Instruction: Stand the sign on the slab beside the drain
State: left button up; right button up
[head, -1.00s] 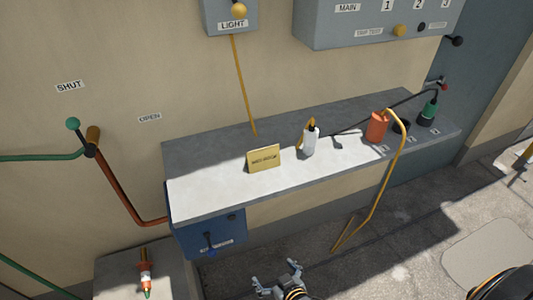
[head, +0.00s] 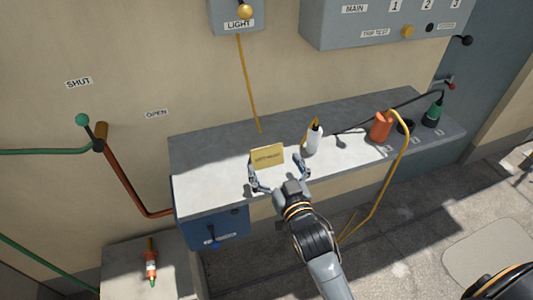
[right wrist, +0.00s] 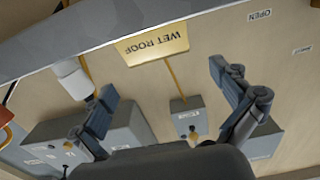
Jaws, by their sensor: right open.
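The yellow sign (head: 267,156), lettered WET ROOF, stands on the grey bench top (head: 215,185). It also shows upside down in the right wrist view (right wrist: 152,46). My right gripper (head: 276,170) is open at the sign's front, with a finger toward each side. The sign lies beyond the fingertips in the wrist view (right wrist: 163,79), and I see no grip on it. A pale slab (head: 490,250) lies on the roof floor at the lower right. I cannot make out the drain. My left gripper is not in view.
A white bottle (head: 314,140) stands just right of the sign. An orange container (head: 380,128) and a green-black item (head: 433,113) stand farther right. A yellow pipe (head: 400,165) bends down past the bench front. A blue box (head: 212,235) hangs under the left end.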

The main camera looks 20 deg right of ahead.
aim_at(267, 150)
jog(key=w, duration=0.2)
jog(key=w+p, duration=0.1)
jog(key=w, duration=0.3)
jog(key=shift+w+f, duration=0.2)
jog(key=shift+f, duration=0.15)
jog(key=c, duration=1)
jog(key=shift+r, duration=0.1)
